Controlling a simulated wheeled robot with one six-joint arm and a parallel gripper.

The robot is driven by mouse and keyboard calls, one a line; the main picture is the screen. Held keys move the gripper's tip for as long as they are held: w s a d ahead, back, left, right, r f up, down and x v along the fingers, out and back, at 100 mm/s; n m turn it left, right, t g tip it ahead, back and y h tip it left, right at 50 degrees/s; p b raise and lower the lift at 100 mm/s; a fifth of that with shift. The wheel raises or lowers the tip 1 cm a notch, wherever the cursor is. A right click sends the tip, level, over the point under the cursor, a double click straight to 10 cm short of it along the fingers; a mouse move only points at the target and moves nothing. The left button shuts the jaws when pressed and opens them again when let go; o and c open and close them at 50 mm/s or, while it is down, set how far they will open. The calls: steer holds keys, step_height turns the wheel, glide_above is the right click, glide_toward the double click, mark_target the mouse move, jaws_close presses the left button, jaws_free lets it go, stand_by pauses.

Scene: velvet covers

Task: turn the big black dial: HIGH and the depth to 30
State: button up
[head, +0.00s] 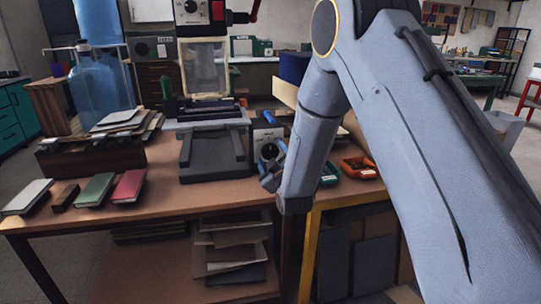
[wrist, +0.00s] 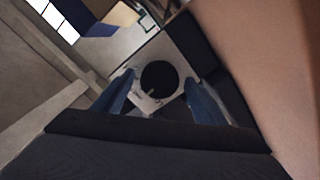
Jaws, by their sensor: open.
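The big black dial (wrist: 159,78) shows in the wrist view as a round black disc on a pale panel (wrist: 142,101). In the head view the dial (head: 269,151) is on the front of a pale control box (head: 266,131) beside the press (head: 214,158), partly behind my gripper. My gripper (head: 272,172) is open, its blue fingers in front of the box. In the wrist view my gripper (wrist: 160,96) has one finger on each side of the dial, with gaps. I cannot tell whether they touch it. The scale and setting are too small to read.
Green (head: 95,189) and red (head: 129,186) books lie at the front left of the table (head: 180,203). A blue water bottle (head: 98,85) stands behind. An orange tray (head: 358,168) is right of my forearm. The table front between books and gripper is clear.

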steer(key=shift+w, duration=0.25)
steer(key=shift+a, duration=0.15)
steer(key=c, duration=1)
steer(key=shift+c, duration=0.2)
steer(key=shift+m, duration=0.4)
steer(key=m, duration=0.5)
steer(key=shift+m, duration=0.3)
steer(key=m, duration=0.6)
steer(key=shift+b, duration=0.35)
steer(key=shift+m, duration=0.3)
